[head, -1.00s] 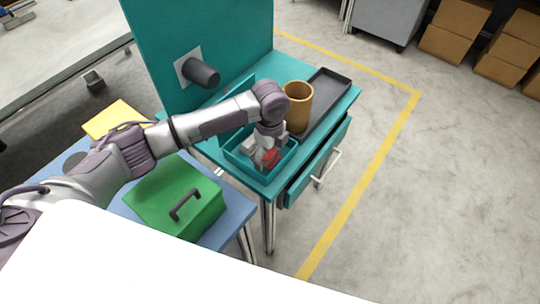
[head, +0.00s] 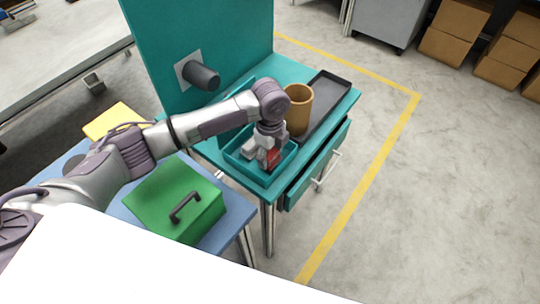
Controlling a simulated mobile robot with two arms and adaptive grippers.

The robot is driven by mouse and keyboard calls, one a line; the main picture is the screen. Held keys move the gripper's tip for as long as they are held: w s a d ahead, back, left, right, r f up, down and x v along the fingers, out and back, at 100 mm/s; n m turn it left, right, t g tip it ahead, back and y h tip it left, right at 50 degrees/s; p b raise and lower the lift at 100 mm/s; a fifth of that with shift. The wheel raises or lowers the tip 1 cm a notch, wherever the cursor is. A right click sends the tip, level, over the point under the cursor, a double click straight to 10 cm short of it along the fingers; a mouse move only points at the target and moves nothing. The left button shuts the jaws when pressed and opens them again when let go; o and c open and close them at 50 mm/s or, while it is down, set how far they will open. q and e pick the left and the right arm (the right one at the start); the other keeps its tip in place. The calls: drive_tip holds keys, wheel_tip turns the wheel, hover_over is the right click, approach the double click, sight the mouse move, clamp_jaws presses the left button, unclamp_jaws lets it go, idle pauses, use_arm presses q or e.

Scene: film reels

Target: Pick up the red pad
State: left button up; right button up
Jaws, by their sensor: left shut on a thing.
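The red pad (head: 273,159) is inside a teal tray (head: 233,163) on the teal workbench. My left gripper (head: 264,156) reaches down into the tray from above and is shut on the red pad. Its fingers hide part of the pad, and I cannot tell whether the pad still touches the tray floor. My right gripper is out of view.
A tan cup (head: 298,108) stands just behind my left gripper, beside a long dark tray (head: 325,97). A dark spindle (head: 203,76) sticks out from the teal back panel (head: 240,35). A green case (head: 165,197) sits on the blue table. The bench drawer (head: 318,165) is partly open.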

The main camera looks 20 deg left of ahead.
sight(270, 153)
use_arm(q)
wheel_tip(270, 153, up, 3)
drive_tip(key=shift+w+r, duration=0.1)
drive_tip(key=d+r+b, duration=0.1)
drive_tip(key=d+r, duration=0.6)
drive_tip(key=d, duration=0.4)
drive_tip(key=shift+d, duration=0.35)
